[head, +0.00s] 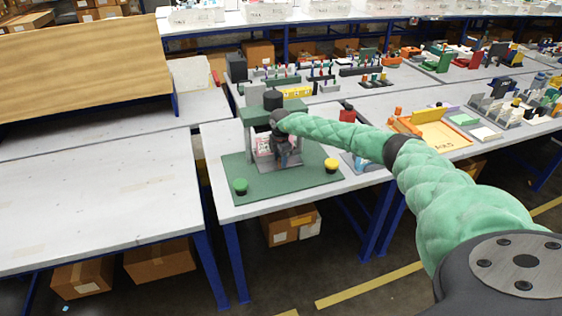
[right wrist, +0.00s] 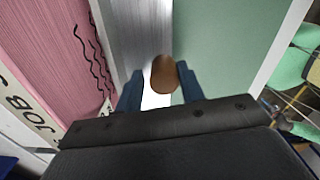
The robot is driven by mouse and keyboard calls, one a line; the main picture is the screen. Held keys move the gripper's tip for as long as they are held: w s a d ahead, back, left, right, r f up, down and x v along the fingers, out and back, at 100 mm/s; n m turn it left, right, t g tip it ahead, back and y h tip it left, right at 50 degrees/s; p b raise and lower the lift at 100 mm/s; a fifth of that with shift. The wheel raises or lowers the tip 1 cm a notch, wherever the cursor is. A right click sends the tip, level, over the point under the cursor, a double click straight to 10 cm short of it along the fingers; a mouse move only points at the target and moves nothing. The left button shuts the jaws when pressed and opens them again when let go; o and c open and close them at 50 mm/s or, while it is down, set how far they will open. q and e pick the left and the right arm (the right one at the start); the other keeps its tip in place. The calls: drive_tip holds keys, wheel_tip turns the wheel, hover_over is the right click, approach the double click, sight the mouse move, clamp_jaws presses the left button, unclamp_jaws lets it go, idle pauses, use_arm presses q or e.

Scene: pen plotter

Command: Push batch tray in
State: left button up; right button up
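The pen plotter (head: 262,116), a small green frame with a dark cylinder on top, stands on a green base mat (head: 250,187). The batch tray (head: 282,167) is a grey plate at its front, with a pink sheet (head: 263,146) bearing a dark squiggle; the sheet also shows in the right wrist view (right wrist: 55,45). My right gripper (head: 287,160) is at the tray's front. In the right wrist view its blue fingers (right wrist: 161,88) stand apart on either side of a brown knob (right wrist: 163,74), with a slight gap visible. My left gripper is not in view.
A green button (head: 240,185) and a yellow button (head: 331,165) sit on the mat's front corners. A yellow-orange tray (head: 440,134) and several small fixtures lie to the right. The left table (head: 95,195) is clear in front. Boxes stand below.

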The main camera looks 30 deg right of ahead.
drive_tip(key=shift+o, duration=0.9)
drive_tip(key=shift+w, duration=0.1)
drive_tip(key=shift+f, duration=0.15)
